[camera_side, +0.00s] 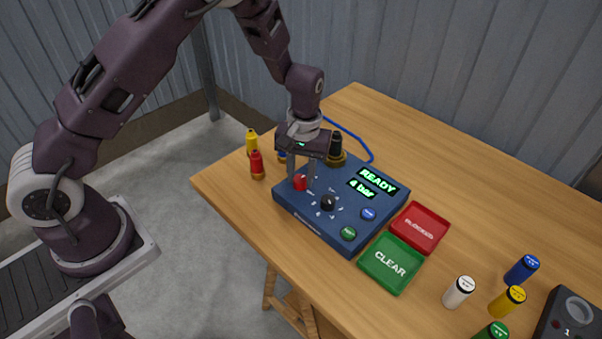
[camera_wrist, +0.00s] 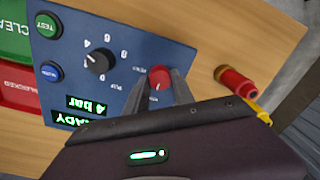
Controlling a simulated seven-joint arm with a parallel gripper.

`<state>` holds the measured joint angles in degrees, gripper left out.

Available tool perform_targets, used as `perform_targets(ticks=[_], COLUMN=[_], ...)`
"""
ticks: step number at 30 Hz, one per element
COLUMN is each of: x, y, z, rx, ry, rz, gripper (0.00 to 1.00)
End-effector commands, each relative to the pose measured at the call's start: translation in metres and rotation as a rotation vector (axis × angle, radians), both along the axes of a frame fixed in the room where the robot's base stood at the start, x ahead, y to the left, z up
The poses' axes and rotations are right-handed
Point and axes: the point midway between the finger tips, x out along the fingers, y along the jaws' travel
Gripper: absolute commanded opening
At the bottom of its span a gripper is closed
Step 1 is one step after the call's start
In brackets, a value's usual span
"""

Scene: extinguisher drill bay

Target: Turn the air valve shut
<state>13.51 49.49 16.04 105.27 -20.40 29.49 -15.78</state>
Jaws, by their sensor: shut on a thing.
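The blue control box (camera_side: 325,233) stands on the wooden table, with a lit display (camera_side: 372,184) reading "READY 4 bar". A red valve knob (camera_side: 300,182) sits on the left part of its top; it also shows in the wrist view (camera_wrist: 159,77). My gripper (camera_side: 301,181) points down over the box, and its fingers are shut on the red knob. In the wrist view my fingers (camera_wrist: 166,88) reach the knob from below, one on each side. The lettering beside the knob is partly hidden by the fingers.
A black dial (camera_side: 328,203) and blue and green buttons are on the box. Red (camera_side: 420,228) and green (camera_side: 391,263) trays lie to its right. Several coloured cylinders and a dark device (camera_side: 570,318) are at lower right.

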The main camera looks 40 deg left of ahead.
Motion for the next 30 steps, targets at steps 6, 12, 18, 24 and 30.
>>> perform_targets(ticks=[6, 12, 18, 24, 30], x=[0.0007, 0.0008, 0.0009, 0.0007, 0.0004], y=[0.0002, 0.0002, 0.0001, 0.0002, 0.0002], z=[0.0009, 0.001, 0.0009, 0.0008, 0.0004], rx=[0.0, -0.001, -0.001, -0.001, 0.0], ry=[-0.002, -0.003, -0.003, -0.003, -0.001], rz=[0.05, 0.064, 0.064, 0.063, 0.062], gripper=[0.0, 0.0, 0.0, 0.49, 0.51])
